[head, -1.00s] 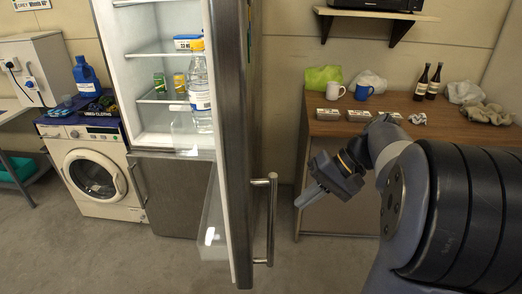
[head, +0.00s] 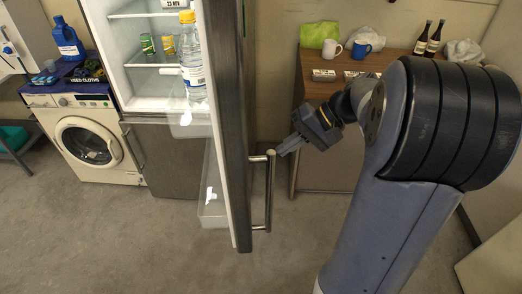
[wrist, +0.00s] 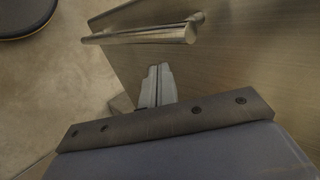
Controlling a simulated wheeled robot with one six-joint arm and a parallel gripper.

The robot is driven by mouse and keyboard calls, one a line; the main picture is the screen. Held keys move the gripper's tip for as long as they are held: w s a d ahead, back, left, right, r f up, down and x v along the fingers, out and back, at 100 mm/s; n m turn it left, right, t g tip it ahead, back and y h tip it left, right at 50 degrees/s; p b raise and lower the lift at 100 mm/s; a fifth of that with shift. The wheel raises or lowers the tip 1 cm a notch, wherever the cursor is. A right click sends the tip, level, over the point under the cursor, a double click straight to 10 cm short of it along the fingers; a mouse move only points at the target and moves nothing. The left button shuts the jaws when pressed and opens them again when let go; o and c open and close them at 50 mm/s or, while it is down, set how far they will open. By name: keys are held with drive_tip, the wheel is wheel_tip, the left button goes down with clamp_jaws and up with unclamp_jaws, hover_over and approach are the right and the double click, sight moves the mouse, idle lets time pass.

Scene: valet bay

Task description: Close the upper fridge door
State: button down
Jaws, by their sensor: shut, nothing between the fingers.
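The upper fridge door (head: 229,110) stands wide open, swung out toward me, with its outer face to the right. Its vertical bar handle (head: 270,190) is on that outer face near the lower end. In the wrist view the handle (wrist: 140,36) runs across the upper part, in front of the steel door face (wrist: 245,60). My gripper (head: 281,152) is shut and empty, just right of the handle's upper end in the head view. In the wrist view its closed fingers (wrist: 158,72) point toward the handle, with a gap visible. The open fridge compartment (head: 150,85) shows left of the door.
The lower fridge door (head: 165,160) is shut. A bottle (head: 191,60) and small cans stand inside the fridge. A washing machine (head: 85,145) is at left. A wooden counter (head: 318,95) with mugs and bottles is behind my arm. The floor ahead is clear.

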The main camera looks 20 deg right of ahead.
drive_tip(key=w+a+f+p, duration=0.1)
drive_tip(key=a+f, duration=0.1)
drive_tip(key=a, duration=0.4)
drive_tip(key=shift+w+a, duration=0.1)
drive_tip(key=shift+a, duration=0.05)
